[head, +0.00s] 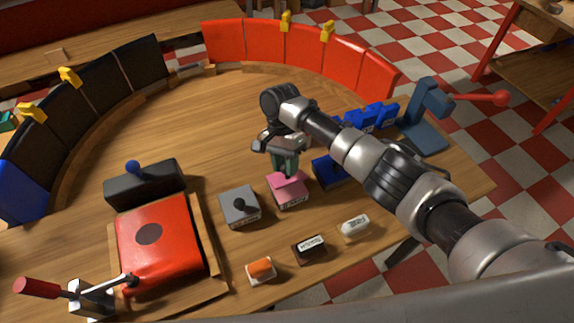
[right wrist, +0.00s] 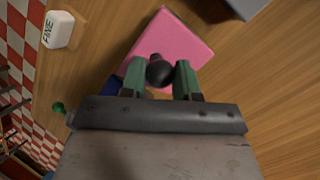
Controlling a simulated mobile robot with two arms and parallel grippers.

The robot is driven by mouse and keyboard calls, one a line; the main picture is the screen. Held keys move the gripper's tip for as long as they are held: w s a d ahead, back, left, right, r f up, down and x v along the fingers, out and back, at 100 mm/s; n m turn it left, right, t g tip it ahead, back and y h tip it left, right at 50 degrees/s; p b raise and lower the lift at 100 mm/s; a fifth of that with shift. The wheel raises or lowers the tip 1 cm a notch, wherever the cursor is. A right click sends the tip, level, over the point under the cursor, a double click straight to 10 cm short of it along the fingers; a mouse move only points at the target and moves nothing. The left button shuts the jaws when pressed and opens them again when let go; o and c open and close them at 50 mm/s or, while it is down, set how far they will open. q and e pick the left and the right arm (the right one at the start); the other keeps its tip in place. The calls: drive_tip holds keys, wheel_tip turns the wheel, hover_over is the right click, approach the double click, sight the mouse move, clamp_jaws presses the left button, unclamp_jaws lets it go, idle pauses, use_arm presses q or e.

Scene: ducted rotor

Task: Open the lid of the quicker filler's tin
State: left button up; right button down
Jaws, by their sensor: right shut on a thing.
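A pink tin (head: 291,197) with a label on its front stands on the wooden table, right of a grey tin (head: 239,208) with a black knob. My right gripper (head: 286,165) points down over the pink tin. In the right wrist view its green fingertips (right wrist: 160,78) are shut on the black lid knob (right wrist: 160,70), above the pink lid (right wrist: 178,40). The lid appears seated on the tin; I see no gap. A blue tin (head: 327,172) to the right is partly hidden by my right arm. My left gripper is out of view.
Small blocks stand in front: orange-topped (head: 262,269), dark labelled (head: 309,248) and white (head: 354,228). A red pad (head: 158,250) in a wooden frame lies left. A blue press (head: 425,125) with a red lever stands right. A curved wall of red panels (head: 264,40) closes the back.

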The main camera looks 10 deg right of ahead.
drive_tip(key=shift+w, duration=0.1)
idle(0.4)
drive_tip(key=c, duration=0.8)
unclamp_jaws()
drive_tip(key=shift+w+r, duration=0.1)
drive_tip(key=shift+w+r, duration=0.2)
drive_tip(key=shift+r, duration=0.1)
drive_tip(key=shift+b+v, duration=0.4)
drive_tip(key=shift+v, duration=4.5)
drive_tip(key=shift+w+a, duration=0.15)
